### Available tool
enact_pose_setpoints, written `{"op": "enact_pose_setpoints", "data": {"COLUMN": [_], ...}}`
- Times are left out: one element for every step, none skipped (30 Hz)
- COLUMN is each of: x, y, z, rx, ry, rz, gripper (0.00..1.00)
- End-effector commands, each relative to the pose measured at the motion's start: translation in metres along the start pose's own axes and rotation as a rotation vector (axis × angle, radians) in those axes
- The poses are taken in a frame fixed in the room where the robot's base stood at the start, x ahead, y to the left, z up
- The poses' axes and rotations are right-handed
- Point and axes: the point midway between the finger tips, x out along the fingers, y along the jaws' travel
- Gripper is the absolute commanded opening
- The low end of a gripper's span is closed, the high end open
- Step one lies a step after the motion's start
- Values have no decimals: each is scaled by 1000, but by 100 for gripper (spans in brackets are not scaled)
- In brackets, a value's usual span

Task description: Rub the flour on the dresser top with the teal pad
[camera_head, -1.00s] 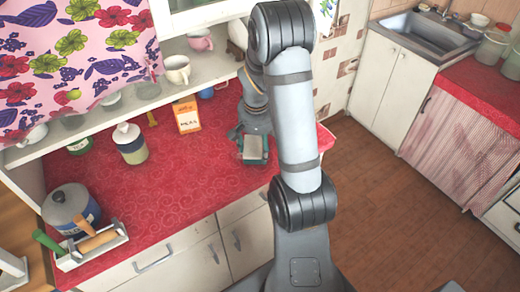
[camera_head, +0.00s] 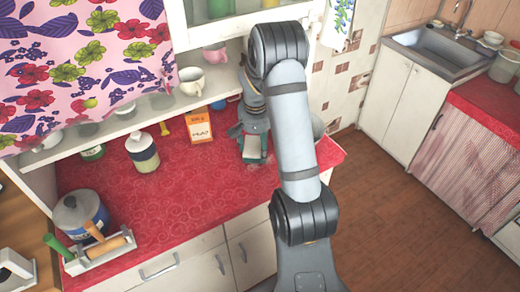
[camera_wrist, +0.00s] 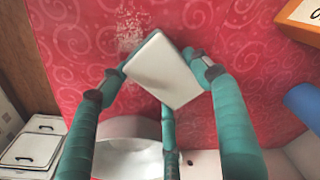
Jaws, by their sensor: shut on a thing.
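My gripper (camera_wrist: 165,85) is shut on the teal pad (camera_wrist: 165,72), which shows a broad pale face and a teal edge in the wrist view. The pad also shows in the head view (camera_head: 254,148), below my gripper (camera_head: 252,133). The flour (camera_wrist: 128,27) is a patch of white specks on the red dresser top (camera_wrist: 240,55), just beyond the pad's upper left corner in the wrist view. The dresser top (camera_head: 195,185) has a swirl pattern. I cannot tell whether the pad touches it. My arm hides part of the top in the head view.
An orange box (camera_head: 199,127) stands left of my gripper, with a blue item (camera_head: 218,104) behind it. A pale bowl (camera_wrist: 125,155) is close by the fingers. A jar (camera_head: 143,152), a pot (camera_head: 80,215) and a utensil caddy (camera_head: 98,252) stand further left. The front middle is clear.

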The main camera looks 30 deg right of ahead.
Motion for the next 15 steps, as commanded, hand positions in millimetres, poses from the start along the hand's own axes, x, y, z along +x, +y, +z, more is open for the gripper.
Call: {"op": "enact_pose_setpoints", "data": {"x": [0, 0, 0, 0, 1, 1, 2, 2, 3, 3, 4, 4, 4, 5, 5], "y": [-1, -1, 0, 0, 2, 3, 5, 7, 10, 12, 14, 16, 17, 18, 20], "z": [-2, -2, -2, -3, -4, -4, -6, -7, -8, -10, -11, -13, -13, -14, -13], "rx": [1, 1, 1, 2, 2, 3, 3, 3, 3, 4, 4, 3, 2, 2, 2], "ry": [0, 0, 0, 0, 0, 0, 0, -1, -1, 0, 0, 0, 0, 0, -1], "rz": [0, 0, 0, 0, 0, 1, 1, 1, 1, 1, 1, 1, 1, 1, 1], "gripper": [42, 42, 42, 42, 42, 42, 42, 42, 42, 42, 42, 42, 42, 42, 42]}}
